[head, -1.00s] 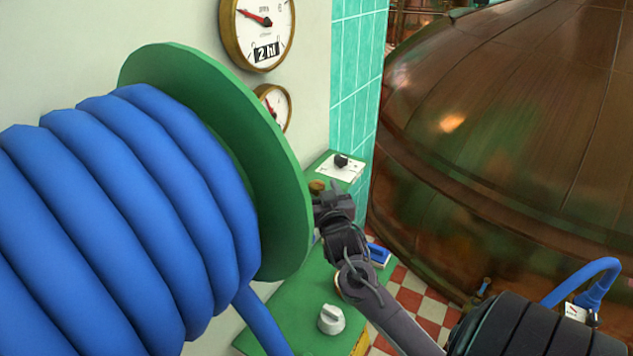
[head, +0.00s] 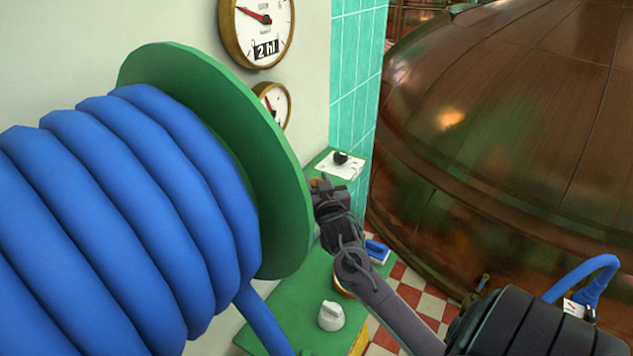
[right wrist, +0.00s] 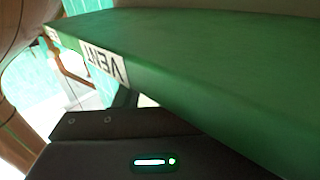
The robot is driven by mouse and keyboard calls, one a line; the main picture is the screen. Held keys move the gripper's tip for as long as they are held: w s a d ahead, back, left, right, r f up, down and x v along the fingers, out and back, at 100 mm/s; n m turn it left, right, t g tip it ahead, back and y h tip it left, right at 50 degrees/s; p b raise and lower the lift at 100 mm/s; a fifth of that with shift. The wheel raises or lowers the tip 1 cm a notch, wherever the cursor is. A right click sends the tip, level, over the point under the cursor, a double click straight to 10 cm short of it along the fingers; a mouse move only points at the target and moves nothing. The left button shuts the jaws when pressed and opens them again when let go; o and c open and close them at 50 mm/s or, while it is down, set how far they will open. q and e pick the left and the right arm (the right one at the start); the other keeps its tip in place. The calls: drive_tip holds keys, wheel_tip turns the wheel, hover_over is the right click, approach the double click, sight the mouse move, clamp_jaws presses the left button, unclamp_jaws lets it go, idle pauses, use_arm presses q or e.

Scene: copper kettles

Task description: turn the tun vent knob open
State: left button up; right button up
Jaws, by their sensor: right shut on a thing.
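The green panel top (head: 290,290) runs along the wall and is partly hidden by the hose reel. My right gripper (head: 324,187) is at its far part, beside the reel's rim. It is shut on what looks like the vent knob, a small brass-coloured piece (head: 315,182) mostly covered by the jaws. My left gripper is not in view.
A green reel (head: 285,165) of blue hose (head: 110,210) fills the left and stands close to my right gripper. A black knob (head: 340,158) on a white plate is just beyond. A copper kettle (head: 500,130) stands right.

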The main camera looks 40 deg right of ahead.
drive_tip(key=shift+n+y, duration=0.3)
drive_tip(key=n+t+y+p, duration=0.1)
drive_tip(key=y, duration=0.1)
drive_tip(key=n+t+y+p, duration=0.1)
drive_tip(key=n+y, duration=0.1)
drive_tip(key=y, duration=0.1)
drive_tip(key=shift+d+r, duration=0.1)
drive_tip(key=n+y, duration=0.2)
drive_tip(key=y, duration=0.1)
drive_tip(key=shift+n+y, duration=0.5)
drive_tip(key=shift+y, duration=0.2)
drive_tip(key=n+y, duration=0.1)
drive_tip(key=y+b, duration=0.1)
drive_tip(key=n+y, duration=0.1)
drive_tip(key=y, duration=0.1)
drive_tip(key=shift+f+n+g+b, duration=0.25)
drive_tip(key=shift+n+g+b, duration=0.05)
drive_tip(key=shift+b, duration=0.1)
drive_tip(key=n+g+y+b, duration=0.1)
drive_tip(key=n+y+b, duration=0.1)
drive_tip(key=y, duration=0.1)
drive_tip(key=shift+b, duration=0.35)
drive_tip(key=shift+r+n+g+y+b, duration=0.15)
drive_tip(key=shift+n+g+y+b, duration=0.25)
drive_tip(key=shift+y, duration=0.1)
